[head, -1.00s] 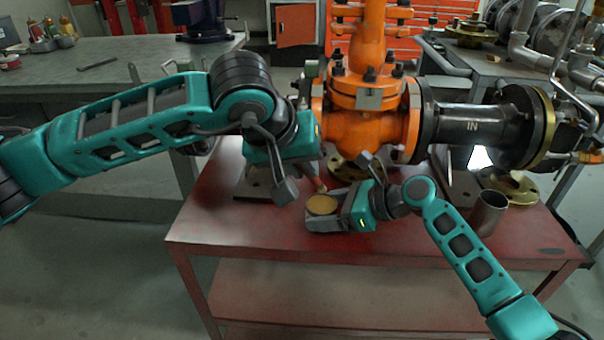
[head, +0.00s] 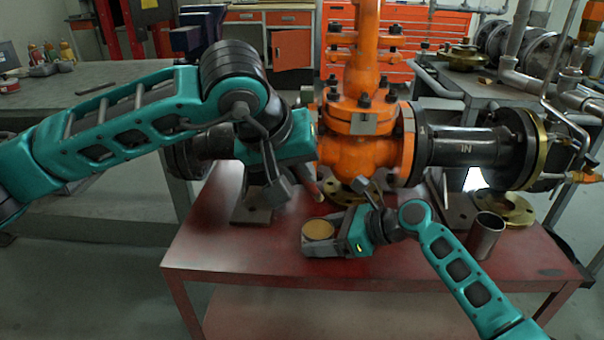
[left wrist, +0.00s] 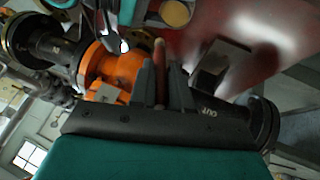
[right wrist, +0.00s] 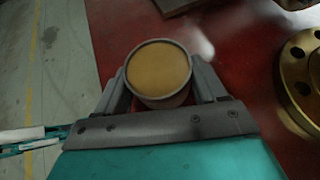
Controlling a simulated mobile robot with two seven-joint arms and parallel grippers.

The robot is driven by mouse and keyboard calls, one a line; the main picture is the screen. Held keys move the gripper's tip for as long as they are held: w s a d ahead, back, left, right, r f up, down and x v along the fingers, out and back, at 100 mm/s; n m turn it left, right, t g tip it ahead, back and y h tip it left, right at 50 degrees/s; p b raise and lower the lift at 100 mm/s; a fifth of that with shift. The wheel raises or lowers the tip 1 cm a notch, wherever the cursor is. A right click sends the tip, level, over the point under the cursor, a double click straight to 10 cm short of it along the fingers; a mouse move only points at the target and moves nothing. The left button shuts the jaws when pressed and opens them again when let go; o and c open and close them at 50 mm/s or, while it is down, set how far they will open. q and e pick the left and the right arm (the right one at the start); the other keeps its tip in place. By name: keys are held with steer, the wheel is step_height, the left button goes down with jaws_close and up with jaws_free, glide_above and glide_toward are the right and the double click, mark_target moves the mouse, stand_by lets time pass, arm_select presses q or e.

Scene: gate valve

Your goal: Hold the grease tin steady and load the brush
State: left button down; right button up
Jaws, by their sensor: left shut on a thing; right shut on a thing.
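The grease tin (head: 318,230) is a round, shallow tin with a flat tan fill, held level just above or on the red bench; I cannot tell which. My right gripper (right wrist: 160,88) is shut around its sides, and the fill (right wrist: 159,70) faces up, unobstructed. My left gripper (left wrist: 161,85) is shut on the brush (left wrist: 160,62), whose reddish-brown handle stands between the fingers. In the head view the brush (head: 316,192) is partly hidden, above and behind the tin. The tin's edge (left wrist: 176,13) shows beyond the brush tip in the left wrist view, apart from it.
The red bench (head: 230,265) carries the orange gate valve (head: 362,150) close behind both grippers. A metal cup (head: 486,236) and a brass flange (head: 506,208) stand at the right. The bench's front left is clear.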

steer(key=o, duration=0.9)
steer(key=shift+c, duration=0.2)
